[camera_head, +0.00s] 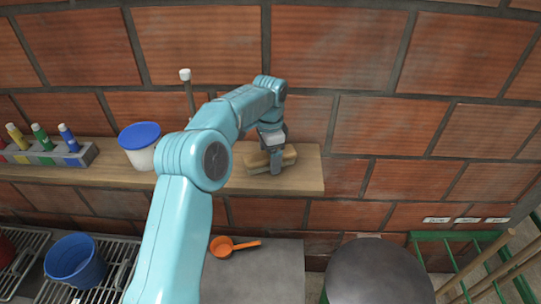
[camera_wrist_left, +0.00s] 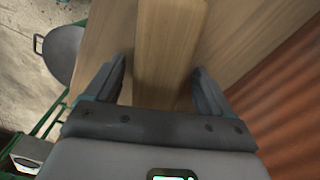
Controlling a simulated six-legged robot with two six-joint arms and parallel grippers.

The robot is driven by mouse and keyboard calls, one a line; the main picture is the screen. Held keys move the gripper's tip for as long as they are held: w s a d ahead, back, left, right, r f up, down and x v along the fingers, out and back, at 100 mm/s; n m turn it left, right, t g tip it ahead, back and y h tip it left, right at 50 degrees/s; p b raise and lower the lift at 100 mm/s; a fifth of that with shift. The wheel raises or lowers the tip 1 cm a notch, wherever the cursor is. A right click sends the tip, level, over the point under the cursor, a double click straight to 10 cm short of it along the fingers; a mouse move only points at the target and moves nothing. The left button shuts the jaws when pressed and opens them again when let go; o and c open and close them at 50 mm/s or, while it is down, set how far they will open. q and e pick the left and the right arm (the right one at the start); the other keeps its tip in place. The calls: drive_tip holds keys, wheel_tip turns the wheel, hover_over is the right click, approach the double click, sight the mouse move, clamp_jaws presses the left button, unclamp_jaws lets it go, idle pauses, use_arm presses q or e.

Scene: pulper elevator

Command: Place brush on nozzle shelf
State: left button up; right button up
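A wooden block-shaped piece, which looks like the brush (camera_head: 257,161), lies near the right end of the wooden wall shelf (camera_head: 308,175). My left gripper (camera_head: 276,164) reaches down over it, with a finger in front of its near side. In the left wrist view the piece (camera_wrist_left: 168,50) runs between my two open fingers (camera_wrist_left: 158,80). A gap shows at the left finger; the right finger is very close to the piece, and I cannot tell if it touches. Bristles are not clear. My right gripper is not in view.
A rack of coloured nozzle-like bottles (camera_head: 45,153) and a white tub with a blue lid (camera_head: 140,146) stand on the shelf's left part. A white-tipped rod (camera_head: 187,85) rises behind my arm. Below are a blue bucket (camera_head: 75,262), an orange scoop (camera_head: 228,246) and a dark round lid (camera_head: 378,272).

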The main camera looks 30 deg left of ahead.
use_arm(q)
drive_tip(key=shift+s+r, duration=0.1)
drive_tip(key=shift+r, duration=0.05)
drive_tip(key=shift+r, duration=0.25)
wheel_tip(320, 180, up, 12)
drive_tip(key=p, duration=0.3)
drive_tip(key=shift+d+f, duration=0.1)
drive_tip(key=shift+f, duration=0.05)
